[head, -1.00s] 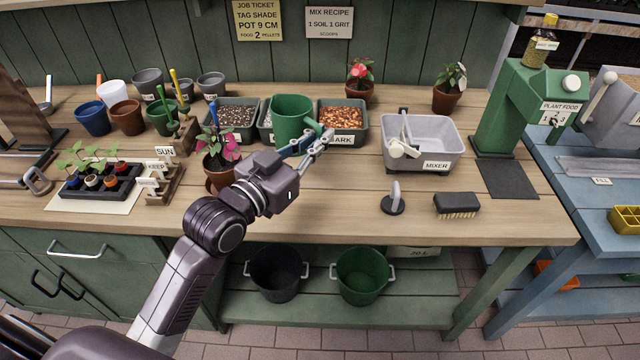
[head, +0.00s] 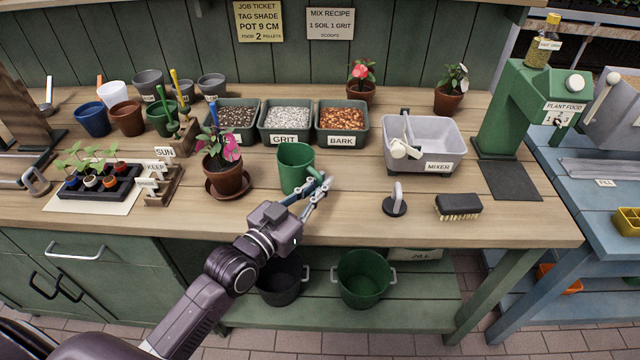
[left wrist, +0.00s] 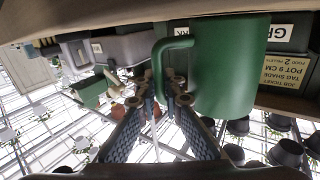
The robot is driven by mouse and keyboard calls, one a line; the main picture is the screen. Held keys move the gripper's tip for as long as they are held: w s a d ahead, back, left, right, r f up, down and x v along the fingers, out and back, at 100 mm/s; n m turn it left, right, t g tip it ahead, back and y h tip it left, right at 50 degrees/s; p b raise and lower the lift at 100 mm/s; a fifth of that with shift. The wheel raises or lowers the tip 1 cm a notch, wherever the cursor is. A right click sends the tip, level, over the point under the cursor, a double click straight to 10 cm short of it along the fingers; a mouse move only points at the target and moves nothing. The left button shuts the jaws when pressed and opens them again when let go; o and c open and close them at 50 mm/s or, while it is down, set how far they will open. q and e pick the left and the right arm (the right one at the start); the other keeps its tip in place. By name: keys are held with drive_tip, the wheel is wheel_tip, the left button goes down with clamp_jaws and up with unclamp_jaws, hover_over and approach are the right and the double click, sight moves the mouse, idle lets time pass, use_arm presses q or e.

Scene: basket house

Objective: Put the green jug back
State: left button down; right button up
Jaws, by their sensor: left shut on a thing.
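The green jug (head: 294,169) is upright at the bench, in front of the grit bin (head: 287,122) and right of the potted pink flower (head: 224,168). My left gripper (head: 321,186) is shut on the jug's handle, on its right side. In the left wrist view, which is upside down, the jug (left wrist: 232,70) fills the upper right and its handle lies at the fingertips (left wrist: 164,92). The jug's base is at or very near the bench top; I cannot tell whether it touches. My right gripper is not in view.
Soil, grit and bark (head: 342,122) bins stand behind the jug. A grey mixer tub (head: 437,160), a small handled tool (head: 396,202) and a brush (head: 458,206) are to the right. Bare bench (head: 350,215) lies right of the gripper. Buckets stand on the shelf below.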

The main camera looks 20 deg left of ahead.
use_arm(q)
drive_tip(key=c, duration=2.5)
unclamp_jaws()
drive_tip(key=shift+f, duration=0.1)
drive_tip(key=o, duration=0.4)
drive_tip(key=shift+s, duration=0.1)
drive_tip(key=shift+r+b+v, duration=0.1)
drive_tip(key=shift+b+v, duration=0.3)
drive_tip(key=shift+v, duration=2.55)
drive_tip(key=shift+r+b+v, duration=0.15)
drive_tip(key=shift+b+v, duration=0.2)
drive_tip(key=shift+v, duration=2.65)
